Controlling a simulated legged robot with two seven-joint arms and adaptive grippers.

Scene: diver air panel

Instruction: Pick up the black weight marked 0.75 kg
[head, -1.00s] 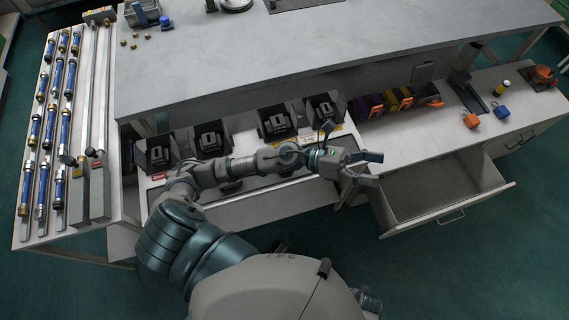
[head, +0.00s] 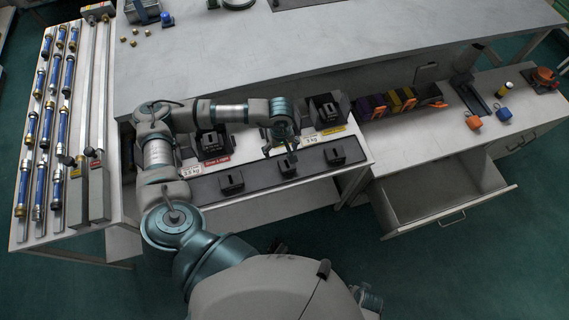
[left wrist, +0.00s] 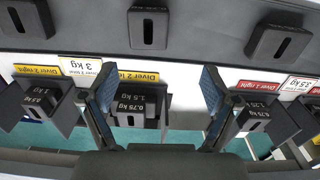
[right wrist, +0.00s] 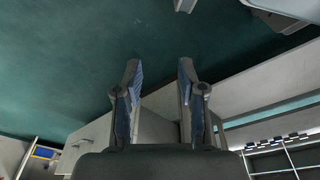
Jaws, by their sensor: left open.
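In the left wrist view, a black weight marked 0.75 kg (left wrist: 131,108) sits with a 1.5 kg weight (left wrist: 152,96) in a black holder. A second block with a 0.75 kg marking (left wrist: 257,115) sits at the right, beside a 1.25 marking. My left gripper (left wrist: 157,72) is open and empty, its fingers apart either side of the middle holder. In the head view my left gripper (head: 281,152) hangs over the rack, near the middle block on the front strip. My right gripper (right wrist: 159,68) is open and empty, facing the green floor.
The dark front strip holds black slotted blocks at left (head: 232,181), middle (head: 288,167) and right (head: 335,155). A 0.5 kg weight (left wrist: 40,97) sits at the left in the left wrist view. An open drawer (head: 445,190) juts out at the right.

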